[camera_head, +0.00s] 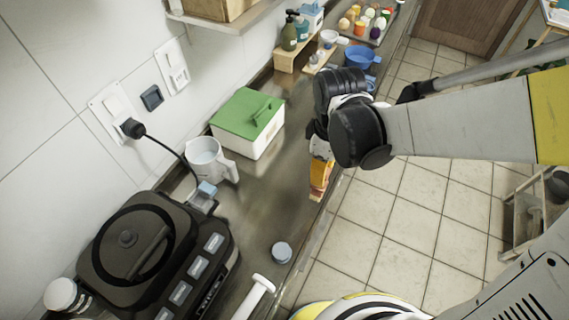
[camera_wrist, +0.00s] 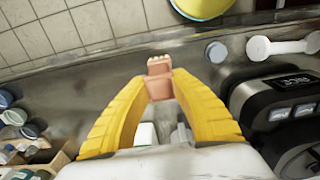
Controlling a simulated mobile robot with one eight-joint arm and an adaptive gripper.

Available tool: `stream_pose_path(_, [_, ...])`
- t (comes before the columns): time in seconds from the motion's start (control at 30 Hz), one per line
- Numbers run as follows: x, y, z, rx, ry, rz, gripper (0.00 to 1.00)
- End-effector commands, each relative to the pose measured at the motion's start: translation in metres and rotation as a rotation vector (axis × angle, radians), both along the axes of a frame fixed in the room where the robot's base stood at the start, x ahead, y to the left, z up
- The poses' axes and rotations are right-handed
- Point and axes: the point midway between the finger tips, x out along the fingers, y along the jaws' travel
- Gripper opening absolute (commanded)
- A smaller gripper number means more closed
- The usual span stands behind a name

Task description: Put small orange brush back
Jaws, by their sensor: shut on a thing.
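The small orange brush (camera_wrist: 158,66) shows in the wrist view between the tips of my gripper's two yellow fingers, which are shut on it. Its orange-pink body points away from the palm, with a pale row at its far end. In the head view my gripper (camera_head: 320,172) hangs down over the counter's front edge, to the right of the white box with the green lid. The brush is hard to tell apart from the fingers there. The brush seems to be held above the counter; the exact gap is unclear.
The counter (camera_head: 240,205) holds the green-lidded box (camera_head: 247,125), a white jug (camera_head: 209,160), a black appliance (camera_head: 150,255) and a small round blue-grey lid (camera_head: 281,252). A wooden rack (camera_head: 294,56) with bottles, a blue bowl (camera_head: 361,56) and a tray of food stand farther back. Bare counter lies between.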

Motion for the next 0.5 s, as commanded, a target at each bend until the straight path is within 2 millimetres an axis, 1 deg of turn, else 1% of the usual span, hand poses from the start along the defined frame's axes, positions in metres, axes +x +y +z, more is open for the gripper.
stream_pose_path(0.33, [0.000,0.002,-0.002,0.000,0.000,0.001,0.00])
stream_pose_path(0.43, [0.001,0.011,-0.008,0.000,0.000,0.002,0.00])
stream_pose_path(0.5, [0.002,0.023,-0.016,0.000,0.000,0.004,0.00])
